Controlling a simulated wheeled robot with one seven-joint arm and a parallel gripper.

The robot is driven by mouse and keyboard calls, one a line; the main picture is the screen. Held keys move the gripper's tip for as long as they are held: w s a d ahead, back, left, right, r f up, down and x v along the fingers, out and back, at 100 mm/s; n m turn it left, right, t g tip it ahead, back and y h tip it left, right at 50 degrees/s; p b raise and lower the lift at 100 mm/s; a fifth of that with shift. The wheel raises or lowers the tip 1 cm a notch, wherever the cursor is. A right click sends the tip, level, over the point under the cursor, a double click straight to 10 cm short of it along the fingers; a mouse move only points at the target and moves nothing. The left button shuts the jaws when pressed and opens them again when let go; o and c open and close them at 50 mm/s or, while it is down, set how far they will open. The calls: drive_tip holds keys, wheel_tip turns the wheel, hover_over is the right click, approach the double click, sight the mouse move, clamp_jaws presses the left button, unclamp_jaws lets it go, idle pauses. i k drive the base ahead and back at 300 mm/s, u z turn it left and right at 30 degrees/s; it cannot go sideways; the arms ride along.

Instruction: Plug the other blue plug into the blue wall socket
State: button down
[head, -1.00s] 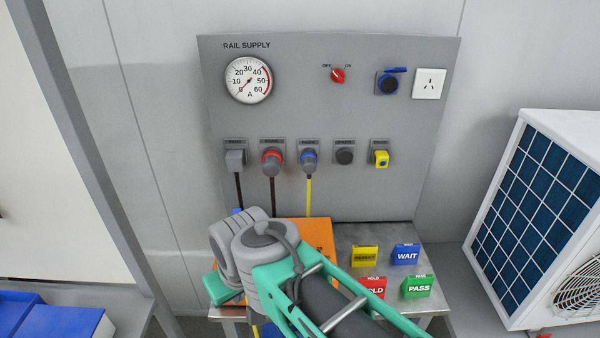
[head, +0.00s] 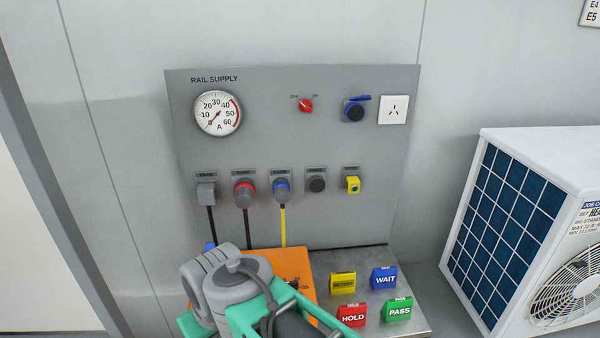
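The blue wall socket (head: 355,110) is at the upper right of the grey rail supply panel, with its blue lid raised and its dark round face bare. A blue-collared grey plug (head: 282,190) with a yellow cable sits in the middle of the panel's lower row. A small blue piece (head: 210,246) shows beside the orange box, mostly hidden; I cannot tell whether it is a plug. My grey and green arm covers the lower middle of the view. My gripper cannot be made out.
An orange box (head: 309,264) stands behind my arm on a metal table (head: 378,260). Yellow, blue, red and green signs stand to its right. A white unit with a dark blue grid panel (head: 505,215) takes up the right side. The panel's upper right front is clear.

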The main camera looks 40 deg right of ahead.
sight(281, 190)
drive_tip(key=u, duration=2.65)
drive_tip(key=k, duration=0.55)
drive_tip(key=z, duration=1.15)
